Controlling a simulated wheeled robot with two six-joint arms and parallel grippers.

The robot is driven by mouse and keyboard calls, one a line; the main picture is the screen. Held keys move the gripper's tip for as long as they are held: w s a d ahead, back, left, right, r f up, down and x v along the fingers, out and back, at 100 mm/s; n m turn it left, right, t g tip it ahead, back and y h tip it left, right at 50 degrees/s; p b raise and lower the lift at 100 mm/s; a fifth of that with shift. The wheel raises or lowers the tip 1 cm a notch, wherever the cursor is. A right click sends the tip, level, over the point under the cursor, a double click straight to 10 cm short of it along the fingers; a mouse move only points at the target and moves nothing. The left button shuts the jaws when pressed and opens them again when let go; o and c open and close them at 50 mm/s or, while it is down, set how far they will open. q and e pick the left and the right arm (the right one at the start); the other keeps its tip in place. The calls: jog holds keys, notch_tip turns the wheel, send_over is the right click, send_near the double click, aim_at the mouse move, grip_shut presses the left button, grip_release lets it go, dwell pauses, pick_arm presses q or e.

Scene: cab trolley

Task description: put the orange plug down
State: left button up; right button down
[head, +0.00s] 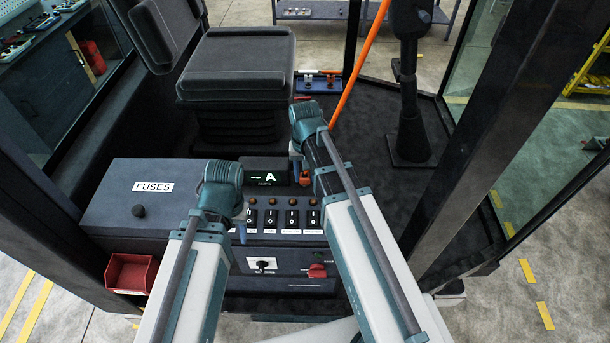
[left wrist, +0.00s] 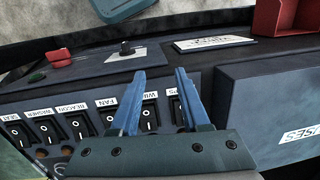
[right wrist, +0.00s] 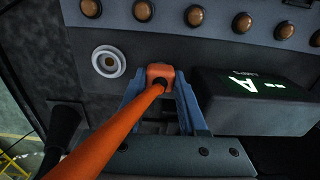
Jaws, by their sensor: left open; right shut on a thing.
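The orange plug (right wrist: 160,72) is between the fingers of my right gripper (right wrist: 159,88), which is shut on it. The orange cable (right wrist: 110,130) runs from the plug toward the lower left in the right wrist view. In the head view the plug (head: 305,178) shows just below my right gripper (head: 299,165), beside the display with the letter A. A round white-rimmed socket (right wrist: 108,62) is left of the plug in the right wrist view, apart from it. My left gripper (left wrist: 160,74) is open and empty above the rocker switches; in the head view it (head: 241,232) is over the console front.
The console has a display (head: 268,178), amber lamps, rocker switches (head: 292,218) and a red knob (head: 317,271). A flat FUSES box (head: 110,195) is at left with a red bin (head: 130,273) in front. The seat (head: 240,70) stands behind.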

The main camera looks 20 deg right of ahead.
aim_at(305, 175)
pick_arm(q)
jog(key=shift+f, duration=0.1)
pick_arm(e)
jog(key=shift+c, duration=2.3)
grip_release()
jog(key=shift+f, duration=0.1)
notch_tip(305, 175, up, 8)
jog(key=p, duration=0.8)
pick_arm(q)
notch_tip(305, 175, up, 8)
pick_arm(e)
jog(key=s+a+n+h, duration=0.1)
jog(key=s+a+n, duration=0.5)
jog(key=s+a, duration=0.4)
jog(key=s, duration=0.4)
jog(key=shift+s+a+n, duration=0.2)
jog(key=shift+a+n, duration=0.1)
pick_arm(q)
jog(key=shift+f, duration=0.1)
jog(key=shift+s, duration=0.1)
pick_arm(e)
jog(key=shift+f, duration=0.1)
